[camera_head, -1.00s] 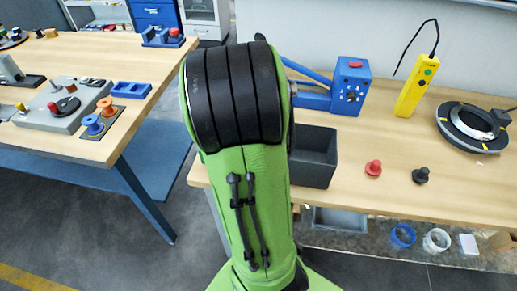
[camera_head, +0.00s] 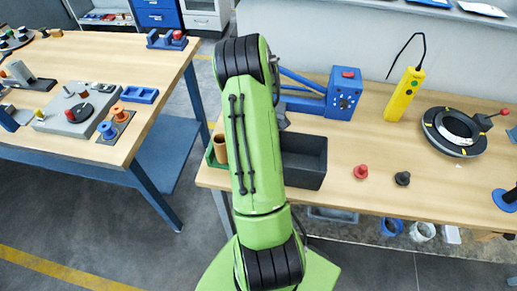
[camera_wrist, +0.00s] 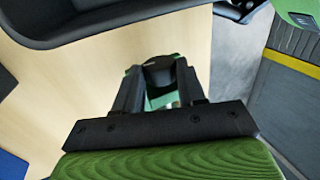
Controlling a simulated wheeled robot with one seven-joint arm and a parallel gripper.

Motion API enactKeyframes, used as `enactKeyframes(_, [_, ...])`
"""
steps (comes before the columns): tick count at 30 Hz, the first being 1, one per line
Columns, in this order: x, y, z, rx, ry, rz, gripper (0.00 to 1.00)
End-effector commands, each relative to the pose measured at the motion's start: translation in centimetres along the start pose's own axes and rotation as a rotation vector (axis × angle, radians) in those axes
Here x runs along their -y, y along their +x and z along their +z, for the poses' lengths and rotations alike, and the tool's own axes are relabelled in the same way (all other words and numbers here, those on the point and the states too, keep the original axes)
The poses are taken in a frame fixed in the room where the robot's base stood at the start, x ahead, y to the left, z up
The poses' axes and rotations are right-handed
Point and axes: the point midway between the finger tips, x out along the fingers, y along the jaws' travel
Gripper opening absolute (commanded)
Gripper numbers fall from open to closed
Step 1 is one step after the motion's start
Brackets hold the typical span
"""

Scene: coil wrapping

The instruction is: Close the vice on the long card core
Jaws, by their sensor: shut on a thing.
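The green vice (camera_head: 211,157) stands at the left end of the right bench in the head view, partly behind my arm. A brown card core (camera_head: 220,147) stands upright in it; whether the jaws touch it cannot be told. In the wrist view my gripper (camera_wrist: 159,75) has its two dark fingers closed around a dark knob-like part (camera_wrist: 158,74), with green showing around and below it. This looks like part of the vice, but the fingers hide most of it. In the head view my gripper is hidden behind my arm. The core is not recognisable in the wrist view.
A dark open bin (camera_head: 304,160) stands right of my arm, close to the vice. A blue machine (camera_head: 342,95) stands behind it. A red knob (camera_head: 361,171) and a black knob (camera_head: 402,178) lie to the right. The bench edge and floor are close to my gripper.

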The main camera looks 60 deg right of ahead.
Motion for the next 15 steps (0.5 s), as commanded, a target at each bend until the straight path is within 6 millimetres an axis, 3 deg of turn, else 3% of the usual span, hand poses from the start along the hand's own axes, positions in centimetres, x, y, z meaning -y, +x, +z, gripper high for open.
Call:
enactKeyframes(5, [-0.22, -0.03, -0.02, -0.001, 0.0, 0.006, 0.2])
enactKeyframes(6, [-0.22, -0.01, -0.02, -0.001, 0.0, 0.006, 0.46])
enactKeyframes(8, [-0.22, 0.01, -0.03, -0.001, 0.0, 0.006, 0.53])
enactKeyframes(15, [-0.2, 0.06, -0.05, -0.001, -0.001, 0.008, 0.53])
